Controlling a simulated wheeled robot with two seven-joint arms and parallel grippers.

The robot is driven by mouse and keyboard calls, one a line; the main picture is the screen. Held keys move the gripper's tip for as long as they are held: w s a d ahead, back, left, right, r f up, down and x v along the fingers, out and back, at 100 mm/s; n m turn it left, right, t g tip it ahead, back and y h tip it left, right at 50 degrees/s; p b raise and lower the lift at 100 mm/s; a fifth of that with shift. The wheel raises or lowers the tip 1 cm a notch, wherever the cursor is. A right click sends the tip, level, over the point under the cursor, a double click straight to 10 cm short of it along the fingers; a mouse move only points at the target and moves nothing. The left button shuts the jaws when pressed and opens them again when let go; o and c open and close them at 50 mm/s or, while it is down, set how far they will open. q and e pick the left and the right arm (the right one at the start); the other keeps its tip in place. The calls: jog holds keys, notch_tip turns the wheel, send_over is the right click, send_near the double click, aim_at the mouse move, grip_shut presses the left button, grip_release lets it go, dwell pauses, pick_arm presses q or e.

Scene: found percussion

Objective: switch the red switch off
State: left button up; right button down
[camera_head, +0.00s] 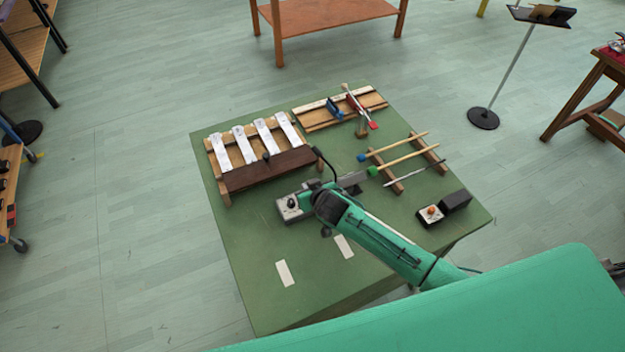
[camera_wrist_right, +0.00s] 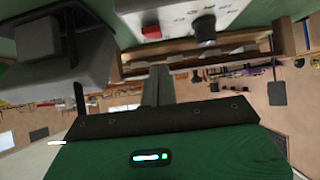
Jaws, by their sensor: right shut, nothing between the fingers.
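A light grey control box (camera_head: 286,209) with a black knob stands on the green table. My right arm covers its right part in the head view. In the right wrist view, the box's pale panel (camera_wrist_right: 180,15) shows at the top edge. The red switch (camera_wrist_right: 151,32) is on it beside the black knob (camera_wrist_right: 204,28). In the head view the switch is hidden. My right gripper (camera_head: 316,190) is shut and empty, low over the box; its fingers (camera_wrist_right: 157,88) show close to the switch. I cannot tell whether they touch. My left gripper is not in view.
A row of white bars on a wooden frame (camera_head: 265,172) stands behind the box. A rack with blue and red parts (camera_head: 318,117), several sticks on rails (camera_head: 400,152) and a small box with an orange button (camera_head: 431,214) stand nearby. The table's front left is mostly clear.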

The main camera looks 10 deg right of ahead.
notch_tip(320, 180, up, 2)
jog(key=shift+w+r+p, duration=0.15)
jog(key=shift+p, duration=0.35)
jog(key=shift+s+a+r, duration=0.1)
jog(key=shift+s+r, duration=0.05)
jog(key=shift+s, duration=0.05)
pick_arm(q)
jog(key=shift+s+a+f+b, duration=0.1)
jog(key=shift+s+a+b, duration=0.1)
jog(key=shift+b, duration=0.95)
pick_arm(e)
jog(key=s+d+r, duration=0.1)
jog(key=s+r, duration=0.4)
jog(key=r, duration=0.2)
jog(key=shift+r, duration=0.35)
